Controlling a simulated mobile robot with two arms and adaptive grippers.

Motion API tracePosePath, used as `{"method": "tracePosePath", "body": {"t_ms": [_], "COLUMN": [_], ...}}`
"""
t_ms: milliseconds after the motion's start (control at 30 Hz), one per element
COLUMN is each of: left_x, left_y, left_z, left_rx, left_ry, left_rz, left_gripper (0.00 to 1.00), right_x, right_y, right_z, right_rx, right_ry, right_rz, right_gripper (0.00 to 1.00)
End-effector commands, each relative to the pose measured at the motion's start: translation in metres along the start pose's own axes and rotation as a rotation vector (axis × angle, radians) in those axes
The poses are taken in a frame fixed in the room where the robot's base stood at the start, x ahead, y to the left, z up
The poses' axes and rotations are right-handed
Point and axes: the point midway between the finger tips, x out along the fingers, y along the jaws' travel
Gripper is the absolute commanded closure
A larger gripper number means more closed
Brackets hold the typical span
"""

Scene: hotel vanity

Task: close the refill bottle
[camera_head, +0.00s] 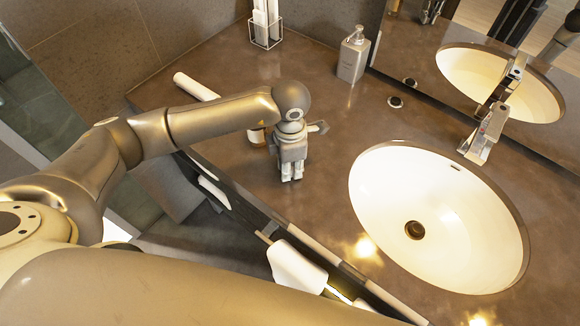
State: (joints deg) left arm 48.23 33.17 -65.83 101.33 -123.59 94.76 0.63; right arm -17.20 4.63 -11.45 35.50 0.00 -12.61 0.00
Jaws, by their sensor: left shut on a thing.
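A small amber bottle (257,135) with a pale label stands on the counter, partly hidden behind my left gripper and wrist; its top is hidden. My left gripper (291,176) points down just right of the bottle, fingers low over the counter. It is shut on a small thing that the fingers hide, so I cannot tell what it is. My right gripper is not in view.
A white roll (195,86) lies behind my left arm. A soap dispenser (353,56), a small dark round item (395,101) and a wire holder (265,32) stand at the back. The sink (380,190) and faucet (486,134) are at right.

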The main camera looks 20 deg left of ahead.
Motion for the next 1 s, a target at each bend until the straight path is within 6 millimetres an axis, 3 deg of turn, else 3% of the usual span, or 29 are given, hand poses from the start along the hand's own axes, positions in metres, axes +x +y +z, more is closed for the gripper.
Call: {"method": "tracePosePath", "body": {"t_ms": [233, 500, 700, 1000], "left_x": [-0.030, -0.088, -0.108, -0.124], "left_y": [-0.003, -0.054, -0.104, -0.136], "left_z": [0.001, -0.001, -0.004, -0.005], "left_rx": [0.004, 0.010, 0.010, 0.002], "left_ry": [-0.005, -0.007, -0.004, -0.001], "left_rz": [0.004, 0.007, 0.004, 0.003], "left_gripper": [0.86, 0.86, 0.87, 0.87], "right_x": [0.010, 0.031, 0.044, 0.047], "right_y": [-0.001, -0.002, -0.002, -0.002], "right_z": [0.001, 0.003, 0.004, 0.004], "right_rx": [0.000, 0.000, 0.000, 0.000], "right_ry": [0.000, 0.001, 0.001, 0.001], "right_rz": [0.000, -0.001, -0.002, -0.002], "right_gripper": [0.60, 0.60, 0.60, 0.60]}}
